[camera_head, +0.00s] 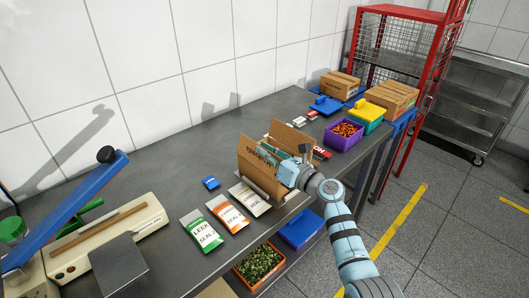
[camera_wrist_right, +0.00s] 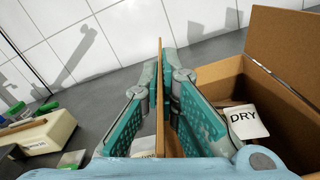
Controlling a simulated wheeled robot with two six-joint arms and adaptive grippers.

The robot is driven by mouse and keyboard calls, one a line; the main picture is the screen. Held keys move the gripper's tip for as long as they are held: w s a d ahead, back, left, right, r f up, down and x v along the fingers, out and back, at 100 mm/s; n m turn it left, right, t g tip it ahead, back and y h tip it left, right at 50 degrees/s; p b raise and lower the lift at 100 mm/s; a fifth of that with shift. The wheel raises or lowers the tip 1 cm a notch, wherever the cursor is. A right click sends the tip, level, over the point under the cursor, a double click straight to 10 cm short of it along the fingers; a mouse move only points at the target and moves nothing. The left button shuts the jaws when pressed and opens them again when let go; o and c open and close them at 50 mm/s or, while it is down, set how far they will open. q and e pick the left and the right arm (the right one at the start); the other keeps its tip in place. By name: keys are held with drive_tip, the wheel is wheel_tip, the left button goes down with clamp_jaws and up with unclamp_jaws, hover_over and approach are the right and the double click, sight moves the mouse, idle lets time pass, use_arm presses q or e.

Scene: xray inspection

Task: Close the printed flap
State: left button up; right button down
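An open cardboard box (camera_head: 250,173) stands on the grey bench, with flaps standing up. The printed flap (camera_head: 249,147) is upright on the box's left side, its dark print partly hidden by my right gripper. My right gripper (camera_head: 266,157) reaches in from the right over the box. In the right wrist view a flap (camera_wrist_right: 160,110) stands edge-on between its two teal fingers (camera_wrist_right: 161,75), whose tips close against both faces. Inside the box (camera_wrist_right: 285,55) lies a white card marked DRY (camera_wrist_right: 246,122). My left gripper is not in view.
Seal pouches (camera_head: 206,234) lie left of the box, with a small blue item (camera_head: 211,183) behind them. A sealer (camera_head: 110,240) with a blue lever (camera_head: 66,208) stands at left. A purple bin (camera_head: 343,143) and closed boxes (camera_head: 393,97) stand right. A wall runs behind.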

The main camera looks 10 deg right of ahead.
drive_tip(key=c, duration=1.8)
unclamp_jaws()
drive_tip(key=shift+c, duration=0.2)
drive_tip(key=v, duration=1.2)
